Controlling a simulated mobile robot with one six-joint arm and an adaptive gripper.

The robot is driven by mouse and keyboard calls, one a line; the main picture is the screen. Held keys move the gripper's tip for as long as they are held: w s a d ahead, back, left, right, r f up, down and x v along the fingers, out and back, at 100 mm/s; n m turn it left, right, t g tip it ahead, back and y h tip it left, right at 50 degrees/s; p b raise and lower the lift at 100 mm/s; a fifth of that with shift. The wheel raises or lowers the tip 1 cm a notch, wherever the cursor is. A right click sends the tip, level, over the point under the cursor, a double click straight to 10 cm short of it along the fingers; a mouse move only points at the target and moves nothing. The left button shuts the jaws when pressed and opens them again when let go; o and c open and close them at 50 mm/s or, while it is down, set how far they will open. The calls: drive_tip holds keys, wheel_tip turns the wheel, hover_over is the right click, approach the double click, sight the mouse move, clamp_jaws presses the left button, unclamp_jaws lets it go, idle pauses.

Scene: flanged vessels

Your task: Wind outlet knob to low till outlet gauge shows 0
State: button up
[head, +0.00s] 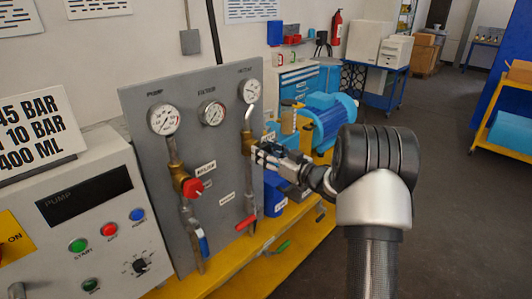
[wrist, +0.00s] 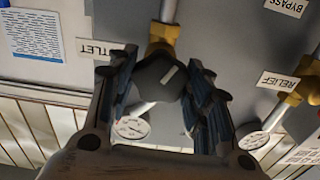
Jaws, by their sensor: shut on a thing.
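The outlet knob (wrist: 158,77) is dark with a white line mark on its face and sits on a brass valve body (wrist: 163,36). My gripper (wrist: 165,85) is around it, with one finger on each side and the jaws shut on it. In the head view my gripper (head: 264,153) reaches the brass valve (head: 247,143) on the right pipe of the grey panel and hides the knob. The outlet gauge (head: 250,92) is above that valve; its needle is too small to read. A gauge (wrist: 132,128) also shows between my fingers in the wrist view. The outlet label (wrist: 100,50) is partly covered.
The pump gauge (head: 163,119) and filter gauge (head: 212,113) are on the same panel. A red relief knob (head: 193,187) is on the left pipe. A blue lever (head: 203,245) and a red lever (head: 246,222) stick out lower down. A yellow bench (head: 235,262) runs below.

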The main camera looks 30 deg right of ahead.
drive_tip(key=shift+c, duration=1.1)
